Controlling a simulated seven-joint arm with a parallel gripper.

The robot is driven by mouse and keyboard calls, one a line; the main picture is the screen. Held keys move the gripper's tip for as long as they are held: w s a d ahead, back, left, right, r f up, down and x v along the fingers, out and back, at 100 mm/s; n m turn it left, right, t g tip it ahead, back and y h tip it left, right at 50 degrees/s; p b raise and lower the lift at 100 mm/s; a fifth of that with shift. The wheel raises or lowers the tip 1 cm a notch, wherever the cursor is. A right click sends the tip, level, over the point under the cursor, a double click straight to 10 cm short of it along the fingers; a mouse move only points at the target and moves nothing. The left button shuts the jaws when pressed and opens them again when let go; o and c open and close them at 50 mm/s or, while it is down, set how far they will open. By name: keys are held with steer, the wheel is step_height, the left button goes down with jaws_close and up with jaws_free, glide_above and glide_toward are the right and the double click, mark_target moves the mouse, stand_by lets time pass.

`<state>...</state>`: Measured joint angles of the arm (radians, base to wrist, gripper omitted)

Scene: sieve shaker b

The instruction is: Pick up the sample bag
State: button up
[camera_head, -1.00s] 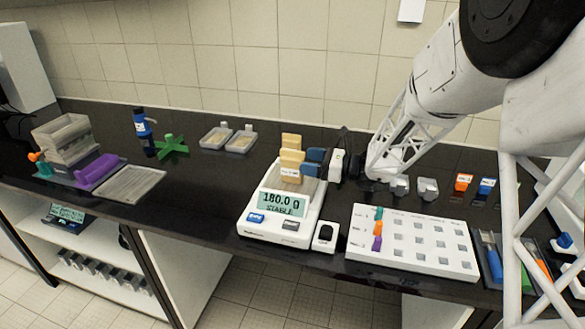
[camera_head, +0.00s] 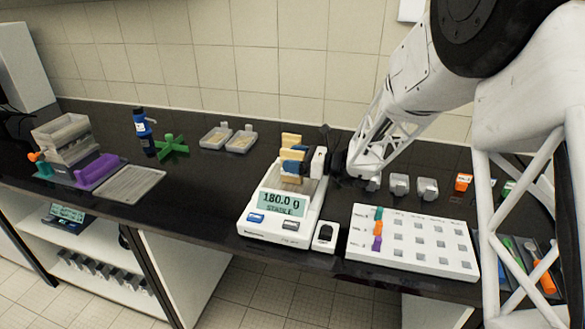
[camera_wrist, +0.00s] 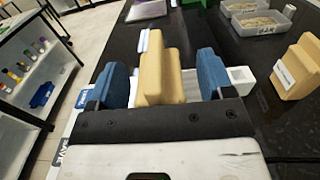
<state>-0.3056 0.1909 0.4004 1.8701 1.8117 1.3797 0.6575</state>
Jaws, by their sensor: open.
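A tan sample bag (camera_wrist: 152,78) stands upright between the two blue fingers of my gripper (camera_wrist: 163,80) in the wrist view. The fingers are open, one on each side, with a gap showing at least on the right. In the head view my gripper (camera_head: 293,161) is over the back of the white balance (camera_head: 254,226), with its blue fingers partly covering the tan bags. A second tan bag (camera_wrist: 298,68) with a white label stands apart at the right of the wrist view. The bag's lower end is hidden by the gripper in the wrist view.
The balance display (camera_head: 281,204) reads 180.0 g. Two shallow trays (camera_head: 241,142) and a green cross-shaped piece (camera_head: 171,146) lie at back left.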

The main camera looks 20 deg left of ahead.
mark_target(293, 158)
steer(key=shift+a, duration=0.25)
stand_by(0.4)
steer(key=c, duration=1.2)
steer(key=shift+r, duration=0.2)
steer(key=shift+r, duration=1.55)
steer(key=shift+s+d+r, duration=0.15)
steer(key=shift+s+d, duration=0.05)
steer(key=shift+s, duration=0.1)
steer(key=s+d, duration=0.2)
steer(key=s, duration=0.2)
steer(key=s+d+r, duration=0.1)
steer(key=s+d, duration=0.2)
steer(key=s, duration=0.2)
steer(key=s+d, duration=0.2)
steer(key=s, duration=0.2)
steer(key=shift+s+d+r, duration=0.15)
steer(key=shift+d, duration=0.1)
